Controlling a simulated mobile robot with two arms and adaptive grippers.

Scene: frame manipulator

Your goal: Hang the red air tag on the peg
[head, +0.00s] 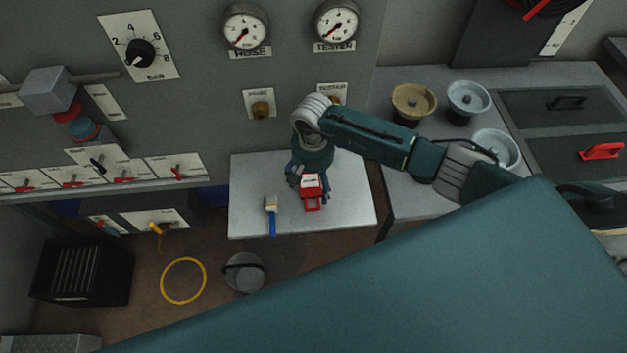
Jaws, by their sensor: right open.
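The red air tag (312,203), with a white label, lies on the light grey table below the gauge panel. My right gripper (310,186) is over it from above. Its fingers are apart, one on each side of the tag, and I cannot tell whether they touch it. No peg can be told for sure; two brass fittings stick out of the panel under the gauges, a left one (261,108) and a right one (336,99) partly behind my right arm. My left gripper is not in view.
A paintbrush with a blue handle (271,217) lies left of the tag on the table (245,175). A bucket (244,273) and a yellow ring (183,281) are on the floor. Several round bowl-like items, such as the tan one (413,101), stand on the right counter.

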